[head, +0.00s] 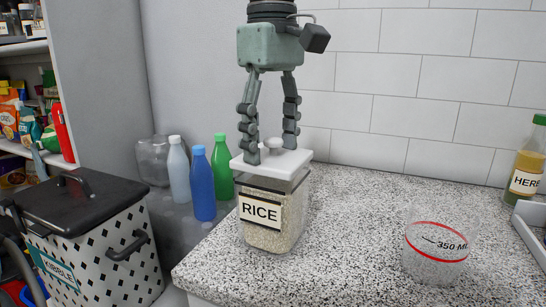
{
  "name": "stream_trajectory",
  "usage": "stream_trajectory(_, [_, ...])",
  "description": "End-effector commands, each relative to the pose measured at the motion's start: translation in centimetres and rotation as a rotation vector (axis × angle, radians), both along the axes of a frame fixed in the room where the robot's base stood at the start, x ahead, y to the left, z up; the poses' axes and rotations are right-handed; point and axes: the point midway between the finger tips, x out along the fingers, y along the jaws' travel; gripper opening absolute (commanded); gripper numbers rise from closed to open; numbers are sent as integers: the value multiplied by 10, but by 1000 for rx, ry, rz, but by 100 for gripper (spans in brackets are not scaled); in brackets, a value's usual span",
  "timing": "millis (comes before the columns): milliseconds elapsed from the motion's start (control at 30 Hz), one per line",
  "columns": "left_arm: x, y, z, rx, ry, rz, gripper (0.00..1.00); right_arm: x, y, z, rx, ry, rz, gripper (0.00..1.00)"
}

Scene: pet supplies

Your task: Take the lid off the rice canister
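The rice canister (271,223) is a clear square jar with a RICE label and pale grains inside. It stands upright near the left edge of the speckled counter. Its white lid (298,158) with a small round knob (272,146) is on top. My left gripper (271,152) points straight down over the lid. Its two fingers are spread, one on each side of the knob, with visible gaps between them and the knob. The fingertips are close to the lid's top; I cannot tell whether they touch it. My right gripper is not in view.
Several bottles (201,185) and a KIBBLE bin (92,255) are left of the counter.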

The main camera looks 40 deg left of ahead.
Motion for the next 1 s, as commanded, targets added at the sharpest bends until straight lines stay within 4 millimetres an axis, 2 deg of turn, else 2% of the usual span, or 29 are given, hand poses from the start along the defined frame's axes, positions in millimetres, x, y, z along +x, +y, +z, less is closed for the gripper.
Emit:
stream_trajectory(33, [1, 0, -2, 0, 1, 1, 42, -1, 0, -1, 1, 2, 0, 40])
stream_trajectory(300, [2, 0, -4, 0, 1, 2, 9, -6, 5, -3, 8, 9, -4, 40])
stream_trajectory(600, [1, 1, -7, 0, 6, 1, 3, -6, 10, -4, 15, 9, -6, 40])
stream_trajectory(1000, [0, 1, -8, 0, 10, 1, 2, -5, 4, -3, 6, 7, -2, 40])
